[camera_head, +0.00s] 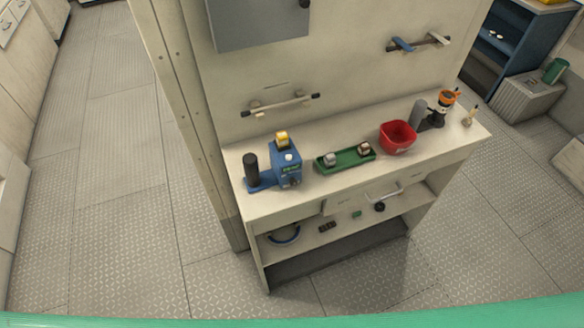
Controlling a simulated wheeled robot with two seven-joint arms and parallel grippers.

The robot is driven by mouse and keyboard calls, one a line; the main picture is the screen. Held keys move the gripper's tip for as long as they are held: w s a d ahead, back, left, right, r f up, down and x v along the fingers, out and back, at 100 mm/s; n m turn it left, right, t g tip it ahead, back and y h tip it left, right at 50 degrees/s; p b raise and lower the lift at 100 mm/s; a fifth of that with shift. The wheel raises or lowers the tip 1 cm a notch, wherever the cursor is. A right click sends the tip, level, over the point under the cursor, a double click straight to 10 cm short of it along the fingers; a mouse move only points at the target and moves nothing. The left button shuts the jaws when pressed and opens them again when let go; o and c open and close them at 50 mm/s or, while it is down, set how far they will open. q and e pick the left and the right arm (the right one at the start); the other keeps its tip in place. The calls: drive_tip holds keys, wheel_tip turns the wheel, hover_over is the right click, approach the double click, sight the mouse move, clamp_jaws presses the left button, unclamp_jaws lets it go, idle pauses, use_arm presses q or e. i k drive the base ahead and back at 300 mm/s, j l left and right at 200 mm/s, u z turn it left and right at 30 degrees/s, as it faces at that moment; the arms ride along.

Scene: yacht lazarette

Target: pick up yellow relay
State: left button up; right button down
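A small yellow block (281,138), which looks like the yellow relay, shows at the top back of the blue device (287,165) at the left end of the counter. I cannot tell whether it sits on the device or on something behind it. The blue device has a black upright cylinder (251,168) on its left side. Neither of my grippers is in view.
The counter (330,190) also holds a green tray (346,166) with small blocks, a red bin (397,137), a grey cylinder (418,112) and an orange-topped black item (442,106). A grey cabinet (258,22) hangs above. The floor (120,220) left is clear.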

sight(282, 137)
drive_tip(key=z, duration=0.7)
drive_tip(key=k+j+z, duration=0.2)
drive_tip(key=j+z, duration=0.25)
drive_tip(key=k+j+z, duration=0.2)
drive_tip(key=j+z, duration=0.25)
drive_tip(key=l, duration=0.1)
